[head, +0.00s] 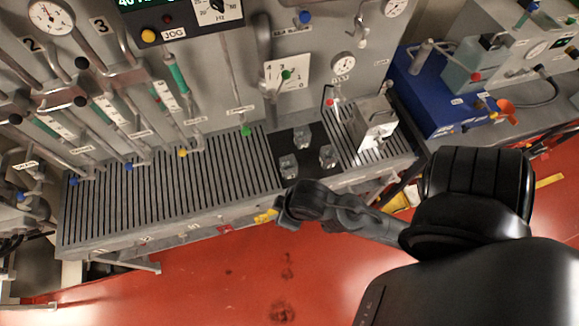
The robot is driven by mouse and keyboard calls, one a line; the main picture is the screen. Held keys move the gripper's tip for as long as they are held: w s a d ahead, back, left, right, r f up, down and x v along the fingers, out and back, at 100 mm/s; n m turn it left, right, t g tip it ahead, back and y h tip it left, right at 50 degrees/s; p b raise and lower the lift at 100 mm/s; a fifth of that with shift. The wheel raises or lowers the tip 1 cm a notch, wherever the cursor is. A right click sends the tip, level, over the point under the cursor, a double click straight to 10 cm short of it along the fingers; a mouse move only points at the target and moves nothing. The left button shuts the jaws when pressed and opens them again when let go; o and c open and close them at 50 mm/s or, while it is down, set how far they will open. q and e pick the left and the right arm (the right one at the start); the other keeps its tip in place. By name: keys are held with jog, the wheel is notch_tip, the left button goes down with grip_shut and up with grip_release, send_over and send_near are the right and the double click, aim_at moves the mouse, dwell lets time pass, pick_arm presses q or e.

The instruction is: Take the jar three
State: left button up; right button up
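Three small clear jars stand on a dark mat (283,146) on the slatted bench: a rear jar (302,137), a front left jar (289,166) and a front right jar (328,157). I see no readable number on any jar, so I cannot tell which is jar three. My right gripper (290,210) is in front of the bench's front edge, just below the front left jar in the picture and apart from it. Its fingers are dark and seen from above, so their opening is unclear. My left gripper is not in view.
A grey slatted bench (170,197) runs left of the mat. Levers and hanging tubes with coloured tips line the panel behind. A metal box (375,122) stands right of the jars, and a blue unit (430,92) is further right. The red floor (230,285) in front is clear.

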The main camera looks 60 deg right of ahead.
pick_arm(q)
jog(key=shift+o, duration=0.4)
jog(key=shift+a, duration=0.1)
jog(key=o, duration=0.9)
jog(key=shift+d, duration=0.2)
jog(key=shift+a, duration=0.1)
